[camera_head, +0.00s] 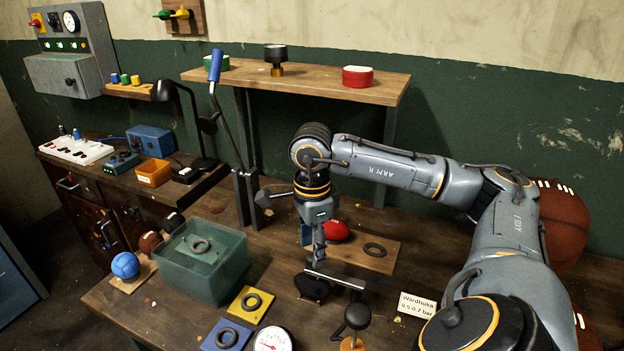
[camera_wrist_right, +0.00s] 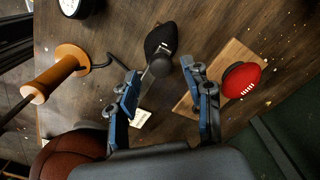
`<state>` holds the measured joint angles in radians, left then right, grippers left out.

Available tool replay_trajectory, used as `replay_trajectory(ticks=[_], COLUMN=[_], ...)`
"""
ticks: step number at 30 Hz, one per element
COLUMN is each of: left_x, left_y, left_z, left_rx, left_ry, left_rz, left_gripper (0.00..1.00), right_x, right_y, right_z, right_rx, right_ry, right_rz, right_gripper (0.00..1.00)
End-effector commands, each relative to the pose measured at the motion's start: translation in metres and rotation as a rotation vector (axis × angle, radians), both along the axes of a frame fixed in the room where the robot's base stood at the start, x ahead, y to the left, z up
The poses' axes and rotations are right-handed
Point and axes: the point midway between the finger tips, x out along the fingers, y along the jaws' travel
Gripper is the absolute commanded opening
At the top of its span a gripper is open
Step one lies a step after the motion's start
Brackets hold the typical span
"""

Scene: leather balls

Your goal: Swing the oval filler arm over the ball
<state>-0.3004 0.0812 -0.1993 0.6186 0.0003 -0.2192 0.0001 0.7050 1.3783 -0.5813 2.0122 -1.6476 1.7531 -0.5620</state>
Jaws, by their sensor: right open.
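A small pivoted arm (camera_head: 336,280), a thin grey bar on a black base (camera_head: 312,289), stands on the bench and seems to be the oval filler arm. In the wrist view the black base (camera_wrist_right: 160,36) has a dark round knob (camera_wrist_right: 160,66) lying between the finger lines. The red oval ball (camera_head: 336,231) rests on a wooden board (camera_head: 373,262); it also shows in the wrist view (camera_wrist_right: 241,80), right of the fingers. My right gripper (camera_head: 319,259) points down above the filler arm, open; its fingers (camera_wrist_right: 162,84) are spread around nothing clearly gripped. My left gripper is not in view.
A black knob on a stand (camera_head: 357,317), a gauge (camera_head: 272,341) and a label card (camera_head: 417,304) lie near the front. A green translucent bin (camera_head: 190,278) stands left. A blue-handled lever (camera_head: 215,66) rises behind. Large brown balls (camera_head: 562,225) sit at right.

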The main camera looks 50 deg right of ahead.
Motion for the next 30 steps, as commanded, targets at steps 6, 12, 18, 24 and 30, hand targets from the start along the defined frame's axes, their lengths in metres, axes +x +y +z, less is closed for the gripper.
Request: replay_trajectory(ticks=[6, 12, 18, 24, 30], left_x=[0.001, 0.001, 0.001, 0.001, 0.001], left_y=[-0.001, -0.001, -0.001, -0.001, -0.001], left_z=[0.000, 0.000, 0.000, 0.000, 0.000], left_rx=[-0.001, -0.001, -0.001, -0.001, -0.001], left_ry=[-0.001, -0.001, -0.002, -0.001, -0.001], left_rz=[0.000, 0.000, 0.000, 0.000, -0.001], left_gripper=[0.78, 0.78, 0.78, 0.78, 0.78], right_x=[0.002, 0.001, 0.001, 0.000, 0.000], right_y=[0.001, 0.000, 0.000, 0.000, 0.000], right_z=[0.055, 0.085, 0.095, 0.098, 0.098], right_rx=[0.003, -0.001, 0.000, 0.000, 0.000], right_ry=[-0.010, -0.006, -0.004, -0.002, -0.002], right_rz=[0.003, 0.002, 0.001, 0.001, 0.001], right_gripper=[0.50, 0.50, 0.50, 0.50, 0.50])
